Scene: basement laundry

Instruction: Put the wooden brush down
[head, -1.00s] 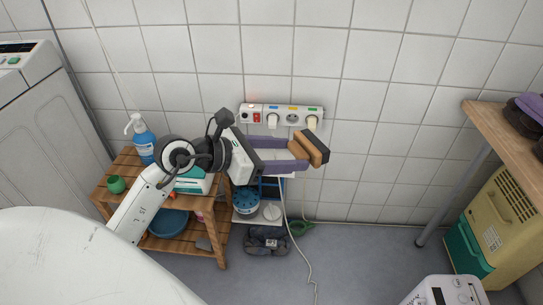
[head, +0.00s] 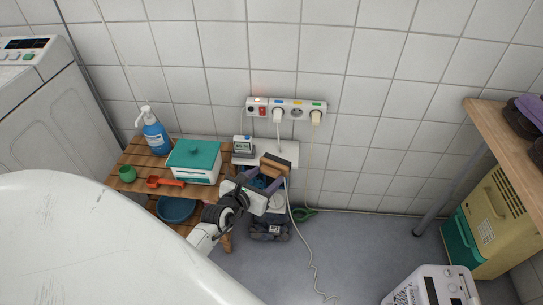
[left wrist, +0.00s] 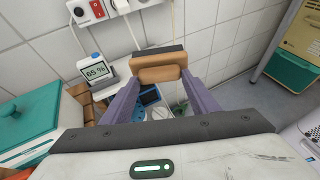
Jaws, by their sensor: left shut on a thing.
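The wooden brush (head: 270,171), with a tan wooden body and a dark strip along one side, is held by my left gripper (head: 264,180) in the head view. In the left wrist view the brush (left wrist: 160,74) sits crosswise between the purple fingertips, which are shut on its ends. In the head view it appears in front of a small white wall shelf (head: 289,150), below the power strip. I cannot tell whether it touches the shelf. My right gripper is not in view.
A humidity display (head: 243,146) stands left of the brush. The slatted wooden rack (head: 128,158) holds a teal-lidded box (head: 194,162), a blue soap bottle (head: 155,136) and an orange scoop (head: 164,182). A power strip (head: 287,108) with plugged cords hangs above.

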